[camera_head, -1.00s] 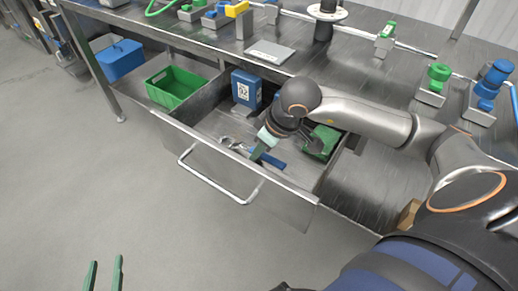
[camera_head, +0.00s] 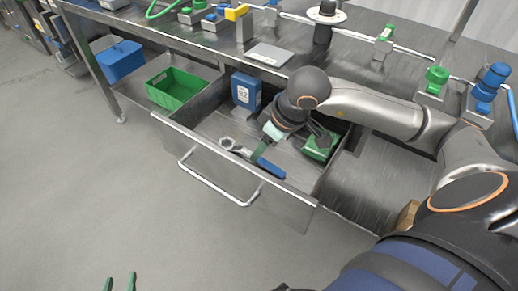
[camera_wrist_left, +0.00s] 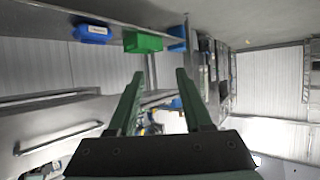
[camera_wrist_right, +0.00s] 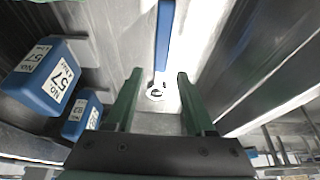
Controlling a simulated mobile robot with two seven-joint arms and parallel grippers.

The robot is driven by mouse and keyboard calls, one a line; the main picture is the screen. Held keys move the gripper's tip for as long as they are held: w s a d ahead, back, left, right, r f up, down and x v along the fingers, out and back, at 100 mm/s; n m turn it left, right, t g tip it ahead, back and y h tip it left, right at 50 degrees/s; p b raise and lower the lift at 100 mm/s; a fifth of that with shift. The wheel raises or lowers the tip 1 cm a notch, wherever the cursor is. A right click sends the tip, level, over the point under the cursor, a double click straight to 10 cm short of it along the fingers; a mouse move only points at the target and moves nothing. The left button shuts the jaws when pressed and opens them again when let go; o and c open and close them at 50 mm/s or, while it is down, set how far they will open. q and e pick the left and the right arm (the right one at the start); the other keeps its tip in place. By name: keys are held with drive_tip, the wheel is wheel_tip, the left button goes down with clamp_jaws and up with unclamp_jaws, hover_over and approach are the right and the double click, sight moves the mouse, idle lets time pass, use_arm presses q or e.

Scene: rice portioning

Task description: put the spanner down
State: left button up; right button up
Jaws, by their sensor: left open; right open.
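The spanner has a blue handle (camera_head: 268,168) and a silver ring head (camera_head: 228,144). It lies in the open metal drawer (camera_head: 210,160) near the front wall. My right gripper (camera_head: 260,154) reaches down into the drawer just above the spanner, with its jaws open. In the right wrist view the spanner (camera_wrist_right: 164,40) shows beyond the gap between the open fingers (camera_wrist_right: 155,74), its ring head nearest them; I cannot tell whether a finger touches it. My left gripper (camera_head: 120,282) is open and empty, above the floor at the lower left.
A blue labelled box (camera_head: 246,91) stands at the back of the drawer, and a green item (camera_head: 320,146) lies at its right. A green crate (camera_head: 176,88) and a blue bin (camera_head: 119,60) sit left of it. The workbench (camera_head: 360,60) overhangs behind. The left floor is clear.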

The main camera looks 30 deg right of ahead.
use_arm(q)
drive_tip(key=s+f+g+p, duration=0.1)
drive_tip(key=s+f+g, duration=0.2)
drive_tip(key=f, duration=0.3)
drive_tip(key=shift+s+n, duration=0.4)
drive_tip(key=shift+s, duration=0.5)
use_arm(e)
drive_tip(key=v, duration=0.9)
use_arm(q)
drive_tip(key=shift+d, duration=0.1)
